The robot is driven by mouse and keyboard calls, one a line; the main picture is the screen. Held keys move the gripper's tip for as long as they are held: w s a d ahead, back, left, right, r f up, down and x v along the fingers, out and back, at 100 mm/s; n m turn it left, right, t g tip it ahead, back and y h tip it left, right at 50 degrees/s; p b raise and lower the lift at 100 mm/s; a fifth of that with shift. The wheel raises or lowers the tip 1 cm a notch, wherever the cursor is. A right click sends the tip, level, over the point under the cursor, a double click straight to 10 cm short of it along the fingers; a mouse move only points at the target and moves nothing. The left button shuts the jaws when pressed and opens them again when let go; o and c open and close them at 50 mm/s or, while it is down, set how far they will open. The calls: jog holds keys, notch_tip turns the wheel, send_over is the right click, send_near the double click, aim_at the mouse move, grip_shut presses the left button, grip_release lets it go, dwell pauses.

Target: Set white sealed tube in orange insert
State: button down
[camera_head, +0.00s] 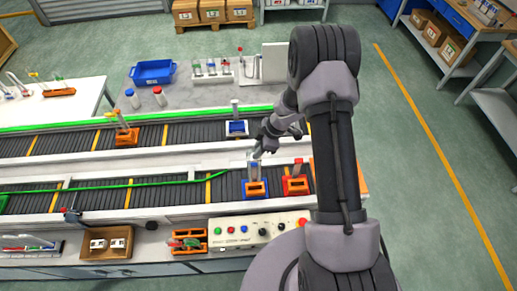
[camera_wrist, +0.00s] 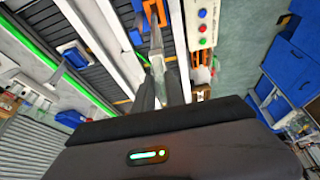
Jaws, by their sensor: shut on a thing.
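My gripper (camera_head: 257,154) is over the near conveyor and shut on a pale, whitish tube (camera_head: 254,172). In the wrist view the tube (camera_wrist: 156,42) shows between the fingers (camera_wrist: 161,88), pointing away from the camera. Another orange carrier (camera_head: 125,137) with a tube stands on the far conveyor at left.
A white carrier with a blue insert (camera_head: 236,128) stands on the far conveyor. A button panel (camera_head: 258,229) and an orange rack (camera_head: 188,240) lie at the front. A blue bin (camera_head: 152,72) and a tube rack (camera_head: 211,72) stand behind. The near belt's middle is mostly clear.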

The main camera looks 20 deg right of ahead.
jog(key=shift+a+f+b, duration=0.1)
jog(key=shift+f+b, duration=0.35)
jog(key=shift+f, duration=0.15)
notch_tip(320, 180, down, 5)
jog(key=b, duration=0.6)
jog(key=shift+r+b, duration=0.1)
jog(key=shift+b, duration=0.2)
jog(key=shift+r, duration=0.1)
jog(key=shift+p, duration=0.85)
